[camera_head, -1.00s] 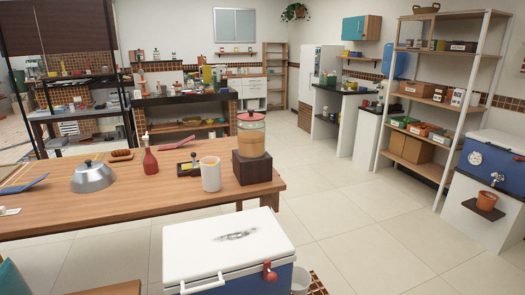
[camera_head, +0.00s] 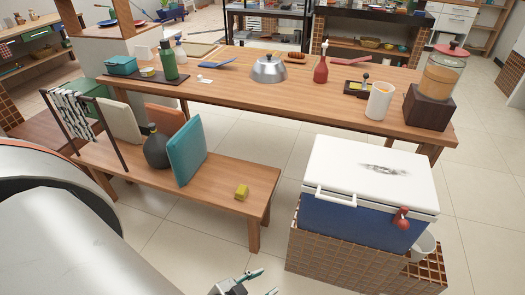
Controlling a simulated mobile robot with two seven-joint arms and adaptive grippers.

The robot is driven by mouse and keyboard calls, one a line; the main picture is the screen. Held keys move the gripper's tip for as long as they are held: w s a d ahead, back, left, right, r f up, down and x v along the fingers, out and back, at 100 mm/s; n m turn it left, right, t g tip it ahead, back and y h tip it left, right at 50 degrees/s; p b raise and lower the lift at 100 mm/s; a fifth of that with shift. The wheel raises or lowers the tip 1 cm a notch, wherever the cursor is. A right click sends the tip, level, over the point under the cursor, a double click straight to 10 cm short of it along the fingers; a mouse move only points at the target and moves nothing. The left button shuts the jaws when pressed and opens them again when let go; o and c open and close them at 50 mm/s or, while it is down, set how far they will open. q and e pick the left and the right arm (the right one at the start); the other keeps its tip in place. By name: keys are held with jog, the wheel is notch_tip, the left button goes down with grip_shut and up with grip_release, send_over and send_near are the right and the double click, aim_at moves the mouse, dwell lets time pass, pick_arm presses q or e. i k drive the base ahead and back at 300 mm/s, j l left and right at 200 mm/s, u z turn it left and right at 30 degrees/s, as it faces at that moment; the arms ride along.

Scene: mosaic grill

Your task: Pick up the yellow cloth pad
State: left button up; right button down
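The small yellow cloth pad (camera_head: 241,191) lies on the right end of the low wooden bench (camera_head: 215,205), to the right of the teal cushion. My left gripper (camera_head: 263,281) shows at the bottom edge of the view, partly cut off. Its two fingertips are apart, with nothing seen between them. It is apart from the pad, which is farther up in the picture. My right gripper is not in view.
A teal cushion (camera_head: 187,150) and a dark round bottle (camera_head: 156,149) stand on the bench left of the pad. A blue and white cooler (camera_head: 368,175) on a tiled base is to the right. The long wooden table (camera_head: 225,95) is behind. The bench top around the pad is clear.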

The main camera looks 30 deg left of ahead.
aim_at(242, 191)
jog(key=u, duration=1.25)
